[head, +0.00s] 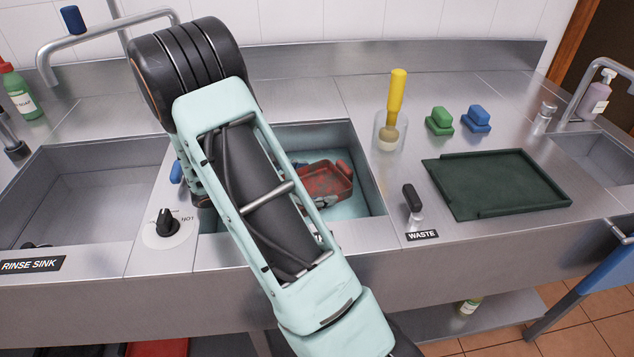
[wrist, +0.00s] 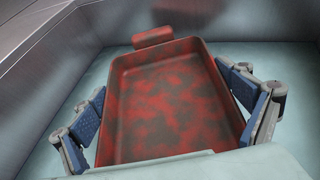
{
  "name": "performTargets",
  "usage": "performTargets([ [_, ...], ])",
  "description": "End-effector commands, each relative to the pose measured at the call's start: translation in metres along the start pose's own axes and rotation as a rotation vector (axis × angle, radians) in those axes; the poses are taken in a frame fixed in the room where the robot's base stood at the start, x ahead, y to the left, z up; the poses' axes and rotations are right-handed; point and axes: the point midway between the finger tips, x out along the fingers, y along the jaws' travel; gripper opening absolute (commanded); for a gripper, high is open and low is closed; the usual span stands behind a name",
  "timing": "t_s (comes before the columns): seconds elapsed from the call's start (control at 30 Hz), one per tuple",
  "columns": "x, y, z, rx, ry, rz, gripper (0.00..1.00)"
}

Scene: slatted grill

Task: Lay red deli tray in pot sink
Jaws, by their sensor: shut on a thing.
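The red deli tray (head: 330,182) is a shallow rectangular tray with dark stains and a red tab at its far end. It is inside the middle basin, the pot sink (head: 371,180), over a pale blue-green floor. The tray also fills the middle of the wrist view (wrist: 165,100). My gripper (wrist: 168,117) has its blue-padded fingers on the tray's left and right sides and is shut on it. I cannot tell whether the tray touches the sink floor. In the head view my arm hides most of the gripper and the sink's left part.
The rinse sink (head: 85,195) is at left, with a control knob (head: 166,223) between the basins. Right of the pot sink are a yellow-handled brush (head: 396,95), a black-handled tool (head: 412,200) by the waste label, and a dark green board (head: 497,184). Sink walls surround the tray.

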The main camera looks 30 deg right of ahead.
Motion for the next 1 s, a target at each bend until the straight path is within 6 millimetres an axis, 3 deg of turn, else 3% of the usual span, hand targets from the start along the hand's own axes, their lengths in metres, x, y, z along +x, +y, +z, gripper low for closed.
performTargets([
  [0.07, 0.003, -0.004, -0.005, -0.014, -0.004, -0.006, 0.64],
  [0.1, 0.003, -0.005, -0.005, -0.016, -0.004, -0.007, 0.98],
  [0.13, 0.003, -0.005, -0.006, -0.017, -0.004, -0.007, 1.0],
  [0.43, 0.004, -0.006, -0.006, -0.021, -0.005, -0.008, 1.0],
  [0.57, -0.001, -0.006, 0.004, -0.021, -0.004, -0.008, 1.0],
  [1.0, -0.071, -0.003, 0.007, -0.013, -0.002, -0.003, 1.0],
])
